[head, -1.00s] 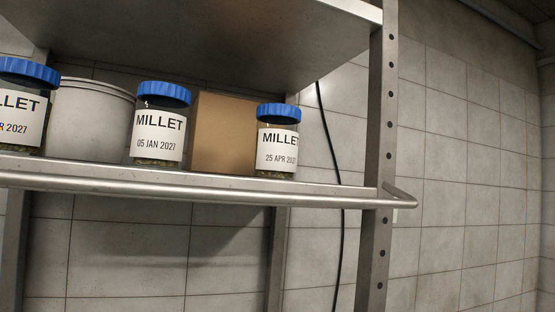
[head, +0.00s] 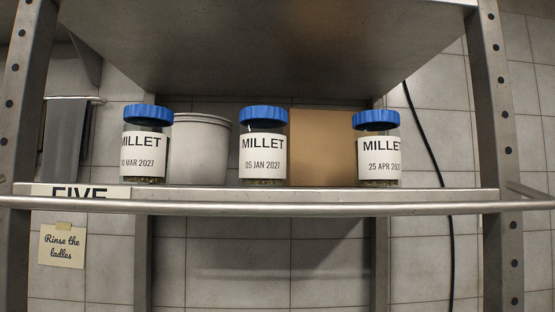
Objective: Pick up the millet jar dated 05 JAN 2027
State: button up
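The millet jar dated 05 JAN 2027 (head: 263,150) stands upright on the metal shelf, in the middle of three blue-lidded jars. Its white label faces me. To its left stands a millet jar (head: 147,150) whose partly cut date ends in MAR 2027. To its right stands a millet jar (head: 378,152) dated 25 APR, the year partly turned away. My gripper is not in the picture.
A grey tub (head: 200,150) and a brown box (head: 323,148) stand behind the jars. A rail (head: 300,208) runs along the shelf front (head: 440,195), marked FIVE at left. Posts (head: 492,110) flank it, and another shelf (head: 260,45) hangs above. A note (head: 62,248) reads "Rinse the ladles".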

aim_at(262, 147)
jog(key=u, duration=1.9)
jog(key=k, duration=0.95)
jog(key=z, duration=1.8)
jog(key=i, duration=1)
jog(key=z, duration=0.05)
